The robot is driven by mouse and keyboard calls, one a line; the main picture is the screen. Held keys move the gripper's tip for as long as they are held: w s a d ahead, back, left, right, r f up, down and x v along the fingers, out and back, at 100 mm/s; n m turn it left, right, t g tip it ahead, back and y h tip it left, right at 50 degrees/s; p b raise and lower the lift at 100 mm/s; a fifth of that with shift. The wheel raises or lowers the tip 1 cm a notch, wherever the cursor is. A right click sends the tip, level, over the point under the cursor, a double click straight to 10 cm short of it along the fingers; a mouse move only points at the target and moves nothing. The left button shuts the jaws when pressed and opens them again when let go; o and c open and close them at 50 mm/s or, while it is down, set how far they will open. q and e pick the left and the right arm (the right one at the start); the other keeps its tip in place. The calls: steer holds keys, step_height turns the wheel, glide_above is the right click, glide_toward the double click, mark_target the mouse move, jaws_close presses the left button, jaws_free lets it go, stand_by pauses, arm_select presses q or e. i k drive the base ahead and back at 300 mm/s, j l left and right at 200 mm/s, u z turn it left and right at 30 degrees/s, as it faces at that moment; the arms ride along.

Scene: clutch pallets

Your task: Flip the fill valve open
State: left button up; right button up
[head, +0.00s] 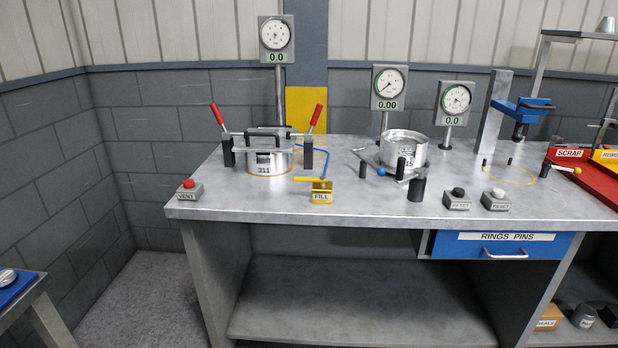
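The fill valve (322,191) is a small yellow block marked FILL near the front edge of the grey workbench, left of the middle. Its yellow lever (306,179) lies roughly level and points left from the top of the block. A blue hose (324,157) runs behind the valve toward a clamp fixture. The fixture holds a silver drum (270,162) marked 313 under a crossbar, with a red-handled lever on each side. Neither of my grippers shows in the head view.
A VENT box with a red button (189,190) sits at the bench's left front corner. Right of the valve stand a second silver drum (404,148), black posts and two button boxes (457,199). Gauges stand behind. Bare bench top (350,200) lies just right of the valve.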

mark_target(322, 180)
steer(key=i+j, duration=0.2)
steer(key=j, duration=0.15)
steer(key=i+j, duration=0.25)
steer(key=j, duration=0.15)
steer(key=i+j, duration=0.2)
steer(key=j, duration=0.15)
steer(key=i+j, duration=0.2)
steer(key=j, duration=0.15)
steer(key=z, duration=1.65)
